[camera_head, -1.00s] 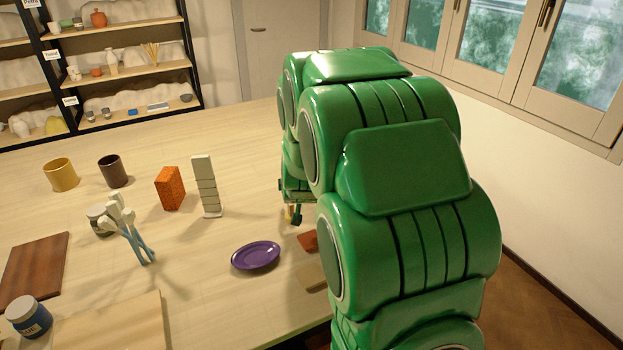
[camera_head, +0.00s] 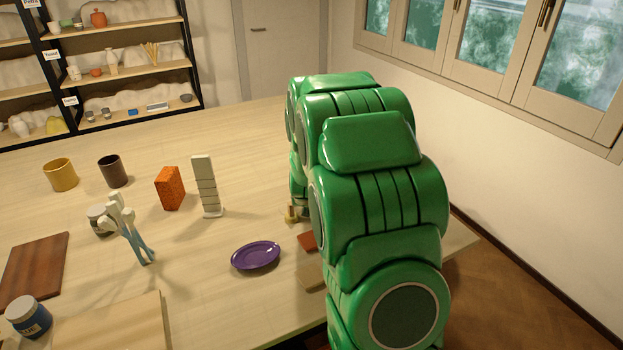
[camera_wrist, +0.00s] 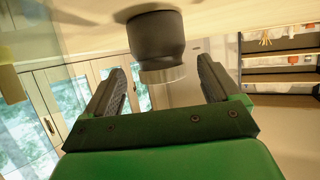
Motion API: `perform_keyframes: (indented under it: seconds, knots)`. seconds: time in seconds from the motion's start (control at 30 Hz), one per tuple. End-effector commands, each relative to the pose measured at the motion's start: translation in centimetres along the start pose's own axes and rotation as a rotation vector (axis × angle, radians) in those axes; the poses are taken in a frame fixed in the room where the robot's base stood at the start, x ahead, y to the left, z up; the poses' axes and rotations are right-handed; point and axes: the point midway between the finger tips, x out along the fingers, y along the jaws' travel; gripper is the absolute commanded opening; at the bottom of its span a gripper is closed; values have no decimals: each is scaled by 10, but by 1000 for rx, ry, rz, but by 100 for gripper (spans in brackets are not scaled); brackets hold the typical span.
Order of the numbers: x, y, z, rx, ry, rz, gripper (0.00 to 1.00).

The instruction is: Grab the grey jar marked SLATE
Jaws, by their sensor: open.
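A dark grey jar (camera_wrist: 156,38) with a paler grey lid (camera_wrist: 163,74) shows in the wrist view, which is turned over so the table is at the top. No marking can be read on it. My gripper (camera_wrist: 159,66) is open, with one finger on each side of the jar's lid end and a gap on both sides. In the head view my green arm hides the gripper and this jar. Another grey-lidded jar (camera_head: 98,218) stands at left behind the brush-like tools; its label is hidden.
A purple plate (camera_head: 256,255), a grey stepped block (camera_head: 205,186), an orange block (camera_head: 169,188), a brown cup (camera_head: 114,172) and a yellow cup (camera_head: 60,175) stand left of my arm. A blue jar (camera_head: 30,322) is at the lower left. Table between plate and blocks is clear.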

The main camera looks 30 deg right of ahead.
Motion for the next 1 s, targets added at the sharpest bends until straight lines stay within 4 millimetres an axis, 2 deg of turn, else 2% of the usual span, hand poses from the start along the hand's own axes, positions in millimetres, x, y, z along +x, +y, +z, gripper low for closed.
perform_keyframes:
  seconds: [0.17, 0.6, 0.9, 1.0]
  knots:
    - [7, 0, -3, 0, 2, 0, 90]
    - [49, -1, -8, 0, 4, 0, 90]
    - [52, -1, -9, 0, 3, 0, 90]
    - [52, -1, -8, 0, 3, 0, 76]
